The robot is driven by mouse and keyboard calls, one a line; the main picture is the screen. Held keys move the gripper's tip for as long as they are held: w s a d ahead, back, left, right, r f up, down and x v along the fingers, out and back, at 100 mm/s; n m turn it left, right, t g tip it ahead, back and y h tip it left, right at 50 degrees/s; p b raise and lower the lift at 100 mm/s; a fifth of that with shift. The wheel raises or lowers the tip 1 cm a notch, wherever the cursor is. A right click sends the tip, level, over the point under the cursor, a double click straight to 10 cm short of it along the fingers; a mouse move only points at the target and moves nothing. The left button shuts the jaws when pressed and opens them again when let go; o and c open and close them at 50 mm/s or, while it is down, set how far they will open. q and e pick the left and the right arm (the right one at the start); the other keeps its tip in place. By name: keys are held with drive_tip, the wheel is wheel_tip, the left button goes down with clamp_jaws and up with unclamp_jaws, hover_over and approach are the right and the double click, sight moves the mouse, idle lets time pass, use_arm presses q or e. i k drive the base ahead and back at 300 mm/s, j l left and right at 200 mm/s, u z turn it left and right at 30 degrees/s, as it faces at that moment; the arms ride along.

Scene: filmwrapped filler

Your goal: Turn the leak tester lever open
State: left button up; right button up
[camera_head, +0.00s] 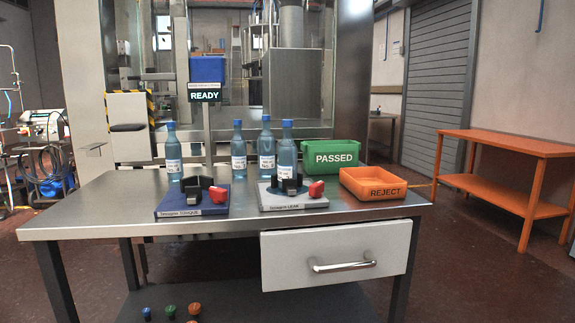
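The leak tester (293,203) is a light grey plate on the steel table, with a label reading LEAK along its front edge. A black holder (291,186) sits on it, and a red lever (316,189) stands at its right side. A blue-capped bottle (287,152) rises directly behind or in the holder; I cannot tell which. Left of it is a similar tester on a dark blue base (192,209), with a black clamp (195,188) and a red lever (219,195). Neither of my grippers shows in the head view.
Bottles (172,152) (238,150) (266,148) stand behind the testers. A green PASSED bin (330,146) and orange REJECT tray (388,175) are at the right. A READY sign (205,95) rises behind. The table's left front (95,205) is clear. A drawer (335,250) hangs below.

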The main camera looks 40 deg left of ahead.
sight(315, 189)
drive_tip(key=u, duration=1.25)
drive_tip(key=i+l+u, duration=0.2)
drive_tip(key=l, duration=0.2)
drive_tip(key=l+u, duration=0.2)
drive_tip(key=l, duration=0.2)
